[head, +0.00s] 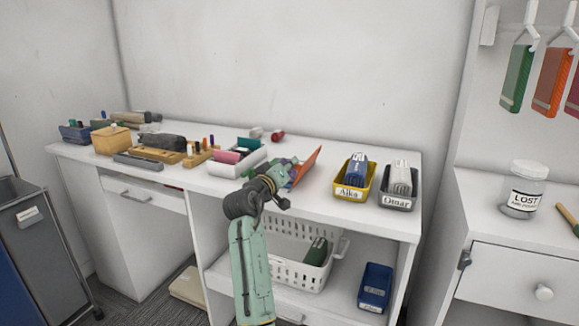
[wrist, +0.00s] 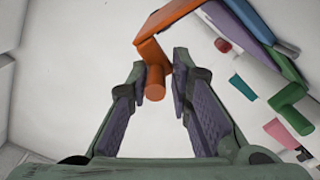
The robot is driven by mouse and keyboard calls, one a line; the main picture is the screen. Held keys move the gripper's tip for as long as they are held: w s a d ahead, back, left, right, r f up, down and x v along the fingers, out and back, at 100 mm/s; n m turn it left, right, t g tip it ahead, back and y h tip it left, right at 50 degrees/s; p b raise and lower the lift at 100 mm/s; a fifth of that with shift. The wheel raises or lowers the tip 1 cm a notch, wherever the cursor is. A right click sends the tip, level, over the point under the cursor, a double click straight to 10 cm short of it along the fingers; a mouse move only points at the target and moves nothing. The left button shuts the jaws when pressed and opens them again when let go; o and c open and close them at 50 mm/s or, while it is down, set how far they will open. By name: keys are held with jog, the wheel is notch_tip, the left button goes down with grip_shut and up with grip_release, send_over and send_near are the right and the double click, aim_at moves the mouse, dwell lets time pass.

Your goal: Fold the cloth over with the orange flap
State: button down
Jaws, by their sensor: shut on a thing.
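The orange flap (head: 306,166) stands up tilted above the front of the long white desk. In the wrist view, the orange flap (wrist: 166,22) has a short orange rod-like end between the fingers. My gripper (wrist: 166,75) is shut on that end; its purple-padded fingers stand either side of it. In the head view my gripper (head: 284,177) is at the flap's left side and partly hidden by my arm. A purple and blue panel (wrist: 240,25) lies beyond the flap in the wrist view. I cannot tell whether it is the cloth, and no cloth shows clearly beneath the flap.
A white tray (head: 222,170) with pink and green items is left of my gripper. The yellow Alka bin (head: 350,192) and grey Omar bin (head: 397,202) stand to the right. A white basket (head: 285,272) is on the shelf below. A red-ended item (head: 277,135) lies behind.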

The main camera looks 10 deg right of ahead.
jog(key=shift+w+a+y, duration=0.15)
jog(key=shift+w+a, duration=0.05)
jog(key=shift+a, duration=0.25)
jog(key=shift+w+a+y, duration=0.15)
jog(key=shift+a, duration=0.3)
dwell(1.1)
jog(key=c, duration=1.6)
grip_release()
jog(key=shift+a, duration=0.15)
jog(key=shift+s+d, duration=0.1)
jog(key=shift+d, duration=0.25)
jog(key=shift+s+a+f, duration=0.1)
jog(key=shift+s+a, duration=0.1)
jog(key=shift+s, duration=0.2)
jog(key=v, duration=1.1)
jog(key=shift+a, duration=0.1)
jog(key=shift+c, duration=0.4)
